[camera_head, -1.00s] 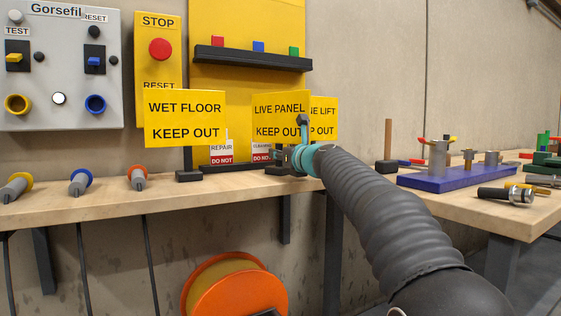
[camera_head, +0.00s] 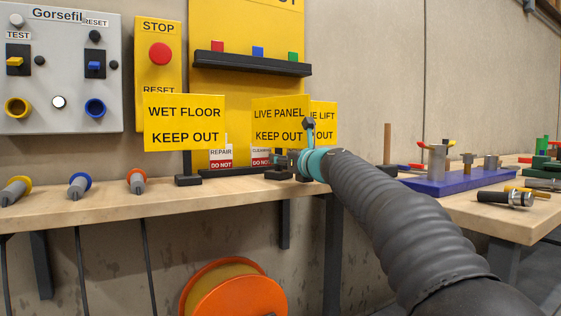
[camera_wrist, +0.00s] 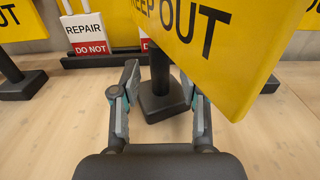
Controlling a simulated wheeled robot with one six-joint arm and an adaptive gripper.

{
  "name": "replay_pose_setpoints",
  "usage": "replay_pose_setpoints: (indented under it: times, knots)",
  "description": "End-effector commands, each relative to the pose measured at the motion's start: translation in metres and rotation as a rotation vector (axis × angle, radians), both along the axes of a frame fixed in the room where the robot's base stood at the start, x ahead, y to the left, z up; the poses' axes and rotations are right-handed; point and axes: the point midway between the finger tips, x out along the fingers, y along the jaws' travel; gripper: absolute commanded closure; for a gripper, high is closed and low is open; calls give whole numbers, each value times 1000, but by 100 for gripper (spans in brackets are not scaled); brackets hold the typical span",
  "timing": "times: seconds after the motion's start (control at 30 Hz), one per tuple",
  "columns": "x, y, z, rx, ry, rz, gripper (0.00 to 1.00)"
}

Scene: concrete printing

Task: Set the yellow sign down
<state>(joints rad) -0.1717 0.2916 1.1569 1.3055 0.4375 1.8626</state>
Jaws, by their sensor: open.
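The yellow LIVE PANEL KEEP OUT sign (camera_head: 277,112) stands upright on the wooden bench, between two similar signs. In the wrist view its yellow plate (camera_wrist: 215,45) fills the upper right. Its dark post (camera_wrist: 159,65) rises from a black base (camera_wrist: 165,103) on the wood. My gripper (camera_wrist: 165,95) is open, with the post and base ahead between the lines of its two fingers; I see no finger touching them. In the head view my gripper (camera_head: 295,163) is at the sign's lower right, its fingertips hard to make out.
The WET FLOOR sign (camera_head: 185,123) stands to the left and a partly hidden LIFT sign (camera_head: 325,123) to the right. Red-and-white tags (camera_head: 220,158) stand in a rack behind. A purple block with metal parts (camera_head: 460,180) lies right.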

Motion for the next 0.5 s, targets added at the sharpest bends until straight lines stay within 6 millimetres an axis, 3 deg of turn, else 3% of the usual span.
replay_pose_setpoints:
  times: [0.3, 0.5]
  knots:
    - [-50, -34, -1, 1, -1, -1, 55]
    - [-70, -48, 0, 0, 0, -1, 55]
